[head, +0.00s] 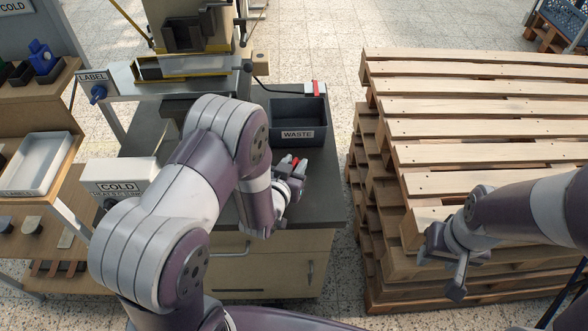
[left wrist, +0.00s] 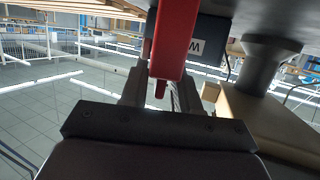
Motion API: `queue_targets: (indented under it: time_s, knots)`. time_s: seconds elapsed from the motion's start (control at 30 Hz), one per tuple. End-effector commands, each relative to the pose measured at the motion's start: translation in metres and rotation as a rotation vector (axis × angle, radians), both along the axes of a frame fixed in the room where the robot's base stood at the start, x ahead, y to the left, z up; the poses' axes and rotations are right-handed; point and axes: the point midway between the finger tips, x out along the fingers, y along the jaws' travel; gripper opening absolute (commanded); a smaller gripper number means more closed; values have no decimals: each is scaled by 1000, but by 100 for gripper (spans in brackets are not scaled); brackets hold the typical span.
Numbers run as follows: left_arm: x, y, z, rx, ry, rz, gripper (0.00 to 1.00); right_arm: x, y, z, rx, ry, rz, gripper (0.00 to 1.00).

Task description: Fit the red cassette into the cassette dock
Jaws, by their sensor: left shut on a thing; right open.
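My left gripper (head: 293,180) is shut on the red cassette (left wrist: 175,40) above the right part of the grey-topped bench. The head view shows only a small red part of the cassette (head: 294,160) at the fingers. In the left wrist view the cassette stands out as a red bar between the fingers (left wrist: 160,92). I cannot make out the cassette dock for sure; my left arm hides part of the bench and the machine. My right gripper (head: 446,265) is open and empty, in front of the wooden pallets.
A dark bin labelled WASTE (head: 298,122) stands on the bench behind my left gripper. The stamping machine (head: 185,65) is at the back left. Stacked pallets (head: 480,120) fill the right.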

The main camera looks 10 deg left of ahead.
Motion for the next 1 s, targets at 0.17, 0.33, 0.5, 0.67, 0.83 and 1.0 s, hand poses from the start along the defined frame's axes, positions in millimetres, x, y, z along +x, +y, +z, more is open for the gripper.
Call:
queue_targets:
  time_s: [0.17, 0.33, 0.5, 0.67, 0.83, 1.0]
  knots:
    - [0, 0, -11, 0, -4, 0, 0, 0, 0, -2, 0, 0, 0, 46]
    - [0, 0, -11, 0, -3, 0, 0, 0, 0, -3, 0, 0, 0, 46]
    - [0, 0, -14, 0, -2, 0, 47, 0, 0, -5, 0, 0, 0, 46]
    - [0, 0, -14, 0, -2, 0, 56, 0, 0, -5, 0, 0, 0, 46]
    - [0, 0, -13, 0, -2, 0, 56, 0, 0, -4, 0, 0, 0, 46]
    - [2, -1, -8, 0, -2, 0, 56, 0, 0, 0, 0, 0, 0, 46]
